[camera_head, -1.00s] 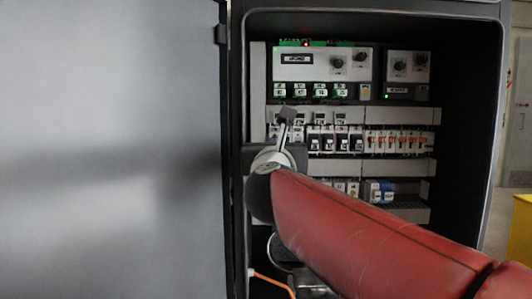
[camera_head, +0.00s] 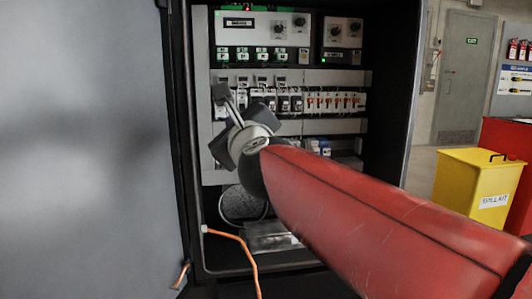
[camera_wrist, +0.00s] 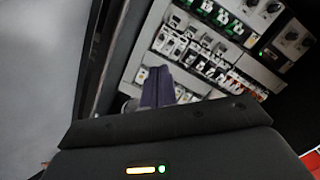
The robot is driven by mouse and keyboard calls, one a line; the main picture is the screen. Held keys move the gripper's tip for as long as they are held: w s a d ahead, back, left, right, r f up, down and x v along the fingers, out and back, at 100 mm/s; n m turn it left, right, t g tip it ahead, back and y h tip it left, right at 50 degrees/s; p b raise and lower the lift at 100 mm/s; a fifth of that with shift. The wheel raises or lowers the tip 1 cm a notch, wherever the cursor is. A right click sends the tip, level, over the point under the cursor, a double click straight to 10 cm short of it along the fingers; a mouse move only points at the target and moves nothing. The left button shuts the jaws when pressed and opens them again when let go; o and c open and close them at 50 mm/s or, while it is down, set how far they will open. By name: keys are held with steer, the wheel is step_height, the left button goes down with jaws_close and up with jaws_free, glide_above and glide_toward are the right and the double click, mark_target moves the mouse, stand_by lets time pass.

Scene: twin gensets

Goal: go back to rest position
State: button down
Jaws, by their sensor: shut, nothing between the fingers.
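My red arm reaches from the lower right of the head view into an open electrical cabinet (camera_head: 390,110). My gripper (camera_head: 220,93) is at the arm's far end, in front of the cabinet's left side, with its fingers pointing up and left. It is shut and empty. In the wrist view the closed fingers (camera_wrist: 158,86) show as a dark purple-grey shape in front of the rows of breakers (camera_wrist: 190,55). In the head view the breaker row (camera_head: 335,101) lies to the right of the gripper, and my wrist and arm hide part of the lower rows.
The grey cabinet door (camera_head: 80,150) stands open at the left, close to my gripper. An orange cable (camera_head: 245,255) hangs at the cabinet's bottom. A yellow spill kit bin (camera_head: 465,190) and a red container (camera_head: 508,135) stand at the right. A grey exit door (camera_head: 465,80) is behind.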

steer(key=s+d+f+n+g+h, duration=0.2)
steer(key=s+d+f+n+g, duration=0.2)
steer(key=s+d+f+n, duration=0.3)
steer(key=s+d+f+n+g+h, duration=0.2)
steer(key=s+d+f+n+g, duration=0.2)
steer(key=s+d+f+n, duration=0.4)
steer(key=s+d+f+n+g+h, duration=0.3)
steer(key=s+d+f+n, duration=0.5)
steer(key=f, duration=1.1)
steer(key=shift+s+d+g, duration=0.3)
steer(key=shift+d+g, duration=0.3)
steer(key=shift+d, duration=0.6)
